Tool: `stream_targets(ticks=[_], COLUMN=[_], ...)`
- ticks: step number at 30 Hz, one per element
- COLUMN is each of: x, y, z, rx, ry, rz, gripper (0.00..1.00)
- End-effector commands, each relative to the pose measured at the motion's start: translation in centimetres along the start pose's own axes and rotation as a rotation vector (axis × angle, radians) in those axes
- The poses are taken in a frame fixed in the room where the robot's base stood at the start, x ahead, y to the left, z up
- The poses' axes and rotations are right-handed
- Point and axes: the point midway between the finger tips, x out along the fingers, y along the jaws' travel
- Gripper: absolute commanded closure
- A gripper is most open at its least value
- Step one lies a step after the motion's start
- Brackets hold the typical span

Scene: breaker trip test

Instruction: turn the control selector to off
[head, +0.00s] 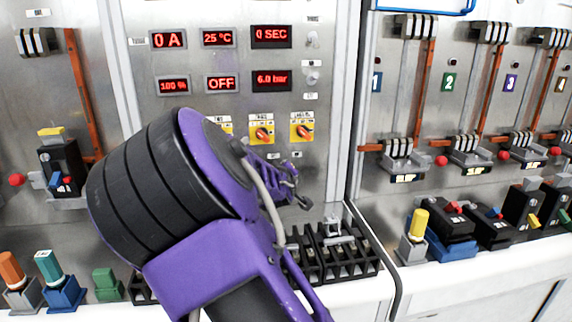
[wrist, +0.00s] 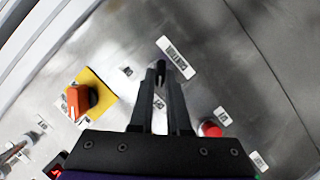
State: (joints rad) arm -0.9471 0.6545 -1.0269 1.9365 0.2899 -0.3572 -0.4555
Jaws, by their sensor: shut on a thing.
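My gripper (wrist: 161,73) reaches toward the grey panel in the wrist view, its two black fingers close together at the tips. They are shut on a small dark knob, seemingly the control selector (wrist: 161,69), mostly hidden between them. A white label plate (wrist: 177,57) sits just beyond the tips; its word is hard to read. Small white position labels lie to the left (wrist: 127,72) and below (wrist: 159,103). In the head view my purple wrist covers much of the panel, and the selector cannot be made out there.
An orange selector on a yellow plate (wrist: 79,101) is left of my fingers, and a red button (wrist: 211,129) is right. In the head view, two orange-on-yellow selectors (head: 262,133) (head: 302,131) sit under red displays (head: 271,80). A black terminal row (head: 335,250) lies below.

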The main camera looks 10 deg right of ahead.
Motion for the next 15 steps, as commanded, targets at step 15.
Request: stream_targets(ticks=[15], x=[0.04], y=[-0.03], z=[0.04], rx=[-0.044], ry=[0.000], rz=[0.019], gripper=[1.00])
